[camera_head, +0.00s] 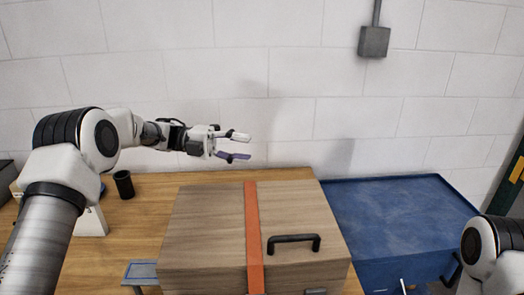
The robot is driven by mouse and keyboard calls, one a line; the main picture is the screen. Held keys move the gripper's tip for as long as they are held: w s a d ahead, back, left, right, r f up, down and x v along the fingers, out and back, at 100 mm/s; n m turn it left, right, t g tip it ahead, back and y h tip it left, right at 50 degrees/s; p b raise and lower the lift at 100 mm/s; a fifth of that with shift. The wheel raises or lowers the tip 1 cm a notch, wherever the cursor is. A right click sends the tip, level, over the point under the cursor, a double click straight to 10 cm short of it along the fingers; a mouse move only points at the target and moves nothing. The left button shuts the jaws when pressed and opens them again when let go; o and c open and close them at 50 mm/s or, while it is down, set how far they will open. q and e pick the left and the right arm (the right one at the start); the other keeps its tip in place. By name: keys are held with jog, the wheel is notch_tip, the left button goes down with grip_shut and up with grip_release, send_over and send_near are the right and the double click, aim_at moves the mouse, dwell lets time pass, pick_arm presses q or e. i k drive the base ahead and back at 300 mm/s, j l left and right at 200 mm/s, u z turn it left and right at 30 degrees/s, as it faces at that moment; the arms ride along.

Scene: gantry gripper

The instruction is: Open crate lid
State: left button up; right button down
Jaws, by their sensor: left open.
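A wooden crate (205,230) stands on the wooden table in the middle of the head view. Its lid is down, with a black handle (293,240) on the right part of the top and an orange strap (253,225) running across it. My left gripper (238,145) is open and empty, in the air behind and above the crate, pointing right. It is apart from the crate and the handle. My right gripper is out of view; only part of that arm shows at the lower right.
A blue container (395,205) stands right of the table. A black cup (123,184) stands on the wooden table (145,195) at the left. A small blue-topped item (141,271) lies at the crate's left front. A white block wall (290,80) closes off the back, with a grey box (374,41) on it.

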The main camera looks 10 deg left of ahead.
aim_at(252, 234)
jog(key=k+l, duration=0.2)
jog(key=k, duration=0.3)
jog(key=k+l, duration=0.25)
jog(key=k, duration=0.2)
